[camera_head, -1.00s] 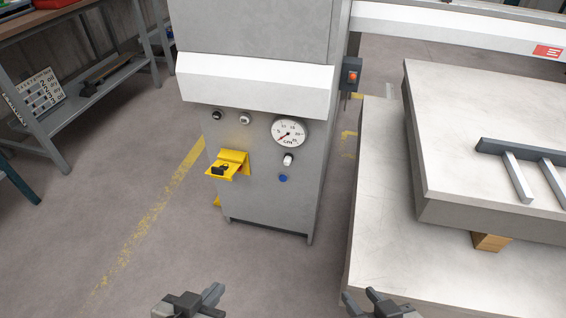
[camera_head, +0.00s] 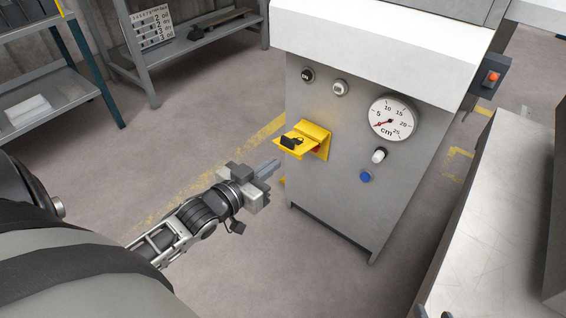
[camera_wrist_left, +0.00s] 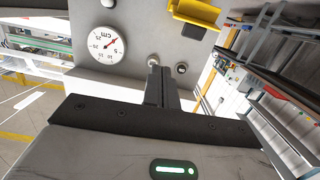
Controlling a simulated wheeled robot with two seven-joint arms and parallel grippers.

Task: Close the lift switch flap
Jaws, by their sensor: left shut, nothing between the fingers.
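The yellow lift switch flap (camera_head: 296,148) juts out from the front of the grey machine cabinet, tilted open. A black latch piece (camera_head: 291,142) sits on it, and a bit of red shows at its right side. My left gripper (camera_head: 272,166) is shut and empty, in front of the cabinet and just left of and below the flap in the head view, apparently apart from it. In the left wrist view the picture is upside down; the flap (camera_wrist_left: 196,12) is at the top right, beyond the shut fingers (camera_wrist_left: 162,72). My right gripper (camera_head: 433,314) barely shows at the bottom edge.
The cabinet front (camera_head: 335,185) also carries a round cm gauge (camera_head: 393,118), two knobs above the flap, a white-tipped switch (camera_head: 379,156) and a blue button (camera_head: 365,176). Shelving (camera_head: 185,45) stands at the back left. Floor left of the cabinet is clear.

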